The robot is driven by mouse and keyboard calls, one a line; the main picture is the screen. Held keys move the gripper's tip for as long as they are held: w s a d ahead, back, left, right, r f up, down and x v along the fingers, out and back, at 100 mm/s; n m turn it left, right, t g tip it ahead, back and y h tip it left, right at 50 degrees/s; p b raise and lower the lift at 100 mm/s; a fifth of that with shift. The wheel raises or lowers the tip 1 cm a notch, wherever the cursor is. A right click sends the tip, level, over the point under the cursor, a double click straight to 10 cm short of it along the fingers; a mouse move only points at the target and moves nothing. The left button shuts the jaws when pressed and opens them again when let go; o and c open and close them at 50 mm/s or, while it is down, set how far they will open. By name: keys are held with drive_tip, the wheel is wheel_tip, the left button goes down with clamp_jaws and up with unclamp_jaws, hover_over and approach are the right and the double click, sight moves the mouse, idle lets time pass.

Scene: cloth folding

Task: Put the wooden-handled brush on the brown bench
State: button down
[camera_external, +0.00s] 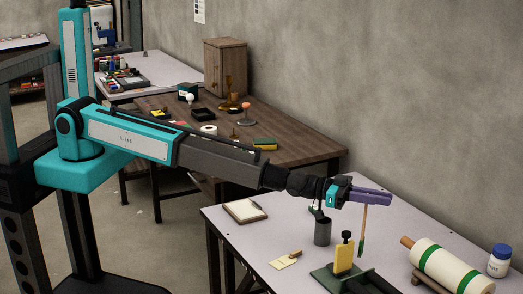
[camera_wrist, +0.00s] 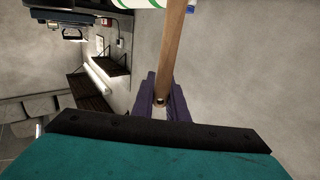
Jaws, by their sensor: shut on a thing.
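My gripper (camera_external: 372,196) has purple fingers and is raised above the pale table at the front right. It is shut on the wooden-handled brush (camera_external: 364,223), which hangs down from the fingers with its green end lowest. In the wrist view the brush's wooden handle (camera_wrist: 175,50) runs up from between the purple fingers (camera_wrist: 162,101). The brown bench (camera_external: 290,140) stands behind the pale table, to the left of my gripper. The lower tip of the brush is close to the green stand in the picture; I cannot tell the gap.
The pale table (camera_external: 232,232) bears a dark cup (camera_external: 322,232), a clipboard (camera_external: 245,210), a yellow-and-green stand (camera_external: 344,256), a green-striped roll (camera_external: 445,264) and a white jar (camera_external: 499,261). The bench holds a cabinet (camera_external: 225,67), a sponge (camera_external: 264,143) and small items; its right end is clear.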

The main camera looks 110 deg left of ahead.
sight(364, 226)
drive_tip(key=shift+w, duration=0.1)
drive_tip(key=shift+w+f+p, duration=0.2)
drive_tip(key=shift+f+p, duration=0.1)
drive_tip(key=shift+f, duration=0.65)
drive_tip(key=shift+w+f+p, duration=0.15)
drive_tip(key=shift+f+p, duration=0.1)
drive_tip(key=shift+f, duration=0.65)
drive_tip(key=shift+f, duration=0.1)
drive_tip(key=c, duration=1.7)
unclamp_jaws()
drive_tip(key=shift+c, duration=0.2)
